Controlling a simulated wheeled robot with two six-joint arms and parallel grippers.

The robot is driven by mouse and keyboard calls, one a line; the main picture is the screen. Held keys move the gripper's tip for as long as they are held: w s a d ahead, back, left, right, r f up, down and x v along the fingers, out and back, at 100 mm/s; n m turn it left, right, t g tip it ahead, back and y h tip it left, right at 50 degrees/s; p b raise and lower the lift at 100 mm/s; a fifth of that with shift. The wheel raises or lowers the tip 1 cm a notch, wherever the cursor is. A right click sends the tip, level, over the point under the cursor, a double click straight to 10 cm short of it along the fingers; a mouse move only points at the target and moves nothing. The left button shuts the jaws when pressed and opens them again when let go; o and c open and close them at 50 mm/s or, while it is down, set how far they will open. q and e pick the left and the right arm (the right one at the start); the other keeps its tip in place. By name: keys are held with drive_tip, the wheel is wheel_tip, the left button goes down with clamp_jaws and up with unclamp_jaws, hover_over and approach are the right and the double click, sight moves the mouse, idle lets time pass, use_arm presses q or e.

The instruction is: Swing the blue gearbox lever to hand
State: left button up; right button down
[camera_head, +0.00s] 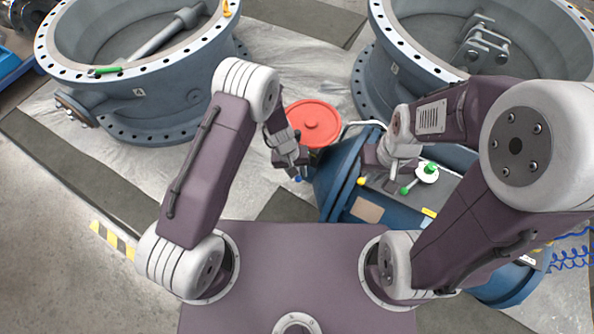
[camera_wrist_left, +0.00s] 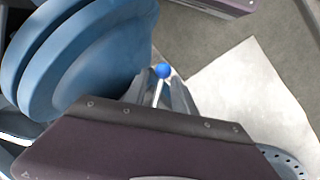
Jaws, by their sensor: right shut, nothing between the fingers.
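The blue-knobbed lever (camera_wrist_left: 163,71) shows in the left wrist view as a blue ball on a thin pale rod. Its knob also shows in the head view (camera_head: 298,178), at the left side of the blue gearbox body (camera_head: 342,178). My left gripper (camera_head: 291,168) is at this lever, and in the left wrist view the rod lies between its grey fingers. Whether they press on it I cannot tell. My right gripper (camera_head: 377,168) is shut and empty above the gearbox top, left of a green-knobbed lever (camera_head: 405,190).
A red round cap (camera_head: 313,124) sits behind my left gripper. Two large grey flanged valve bodies stand behind, left (camera_head: 140,105) and right (camera_head: 366,92). A yellow knob (camera_head: 361,181) is near my right gripper. A pale sheet (camera_head: 150,165) covers the floor at left.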

use_arm(q)
wheel_tip(320, 180, up, 9)
drive_tip(key=a+p, duration=0.1)
drive_tip(key=p, duration=0.2)
drive_tip(key=shift+a, duration=0.4)
drive_tip(key=s+a+r+t+y, duration=0.1)
drive_tip(key=s+a+r, duration=0.5)
drive_tip(key=a+r, duration=0.2)
drive_tip(key=s+a+r+y, duration=0.1)
drive_tip(key=s+a+r, duration=0.5)
drive_tip(key=a+r, duration=0.15)
wheel_tip(320, 180, up, 15)
drive_tip(key=p, duration=1.4)
drive_tip(key=shift+w+d+p, duration=0.35)
drive_tip(key=shift+w, duration=0.05)
